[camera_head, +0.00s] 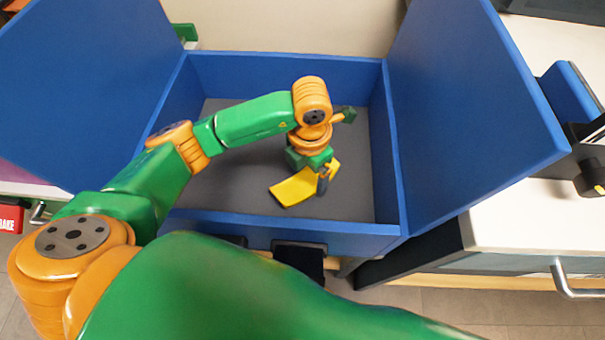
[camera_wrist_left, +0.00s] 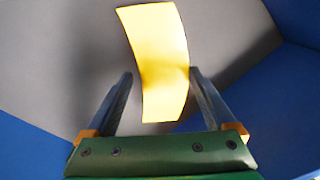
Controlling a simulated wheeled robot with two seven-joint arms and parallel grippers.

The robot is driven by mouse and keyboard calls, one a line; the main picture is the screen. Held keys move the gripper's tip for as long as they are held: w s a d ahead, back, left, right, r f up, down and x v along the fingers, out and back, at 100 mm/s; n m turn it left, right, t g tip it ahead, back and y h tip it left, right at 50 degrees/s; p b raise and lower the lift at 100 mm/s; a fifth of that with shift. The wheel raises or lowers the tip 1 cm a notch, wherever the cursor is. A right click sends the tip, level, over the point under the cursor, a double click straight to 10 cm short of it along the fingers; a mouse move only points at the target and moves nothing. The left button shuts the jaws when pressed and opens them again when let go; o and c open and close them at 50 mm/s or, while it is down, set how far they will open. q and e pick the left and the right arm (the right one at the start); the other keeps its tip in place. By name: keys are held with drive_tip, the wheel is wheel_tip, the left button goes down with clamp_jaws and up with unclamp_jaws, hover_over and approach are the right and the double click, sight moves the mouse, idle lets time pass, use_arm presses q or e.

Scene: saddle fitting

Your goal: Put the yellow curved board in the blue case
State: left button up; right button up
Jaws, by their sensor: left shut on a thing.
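The yellow curved board (camera_head: 296,188) is inside the blue case (camera_head: 290,224), near its front wall. My left gripper (camera_head: 323,184) reaches down into the case and is shut on the board near one end. In the left wrist view the yellow curved board (camera_wrist_left: 158,50) shows between the two fingers of my left gripper (camera_wrist_left: 160,78), its far end reaching out over the grey floor. I cannot tell whether the board touches the floor. My right gripper is not in view.
The case has a grey floor (camera_head: 235,190) with free room around the board. Tall blue flaps (camera_head: 465,105) stand open at left and right. A white counter (camera_head: 530,215) with dark equipment is at the right. A red box (camera_head: 10,217) is at the far left.

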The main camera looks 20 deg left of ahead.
sight(308, 179)
use_arm(q)
wheel_tip(308, 179, down, 3)
drive_tip(key=shift+f, duration=0.1)
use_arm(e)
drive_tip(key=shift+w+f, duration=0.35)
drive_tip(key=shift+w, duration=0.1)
use_arm(q)
drive_tip(key=o, duration=1.3)
drive_tip(key=shift+f+b, duration=0.1)
drive_tip(key=shift+b, duration=0.2)
drive_tip(key=shift+o, duration=0.2)
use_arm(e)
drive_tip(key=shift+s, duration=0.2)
use_arm(q)
drive_tip(key=shift+r, duration=0.3)
wheel_tip(308, 179, up, 11)
drive_tip(key=shift+p, duration=1.25)
drive_tip(key=shift+r, duration=0.35)
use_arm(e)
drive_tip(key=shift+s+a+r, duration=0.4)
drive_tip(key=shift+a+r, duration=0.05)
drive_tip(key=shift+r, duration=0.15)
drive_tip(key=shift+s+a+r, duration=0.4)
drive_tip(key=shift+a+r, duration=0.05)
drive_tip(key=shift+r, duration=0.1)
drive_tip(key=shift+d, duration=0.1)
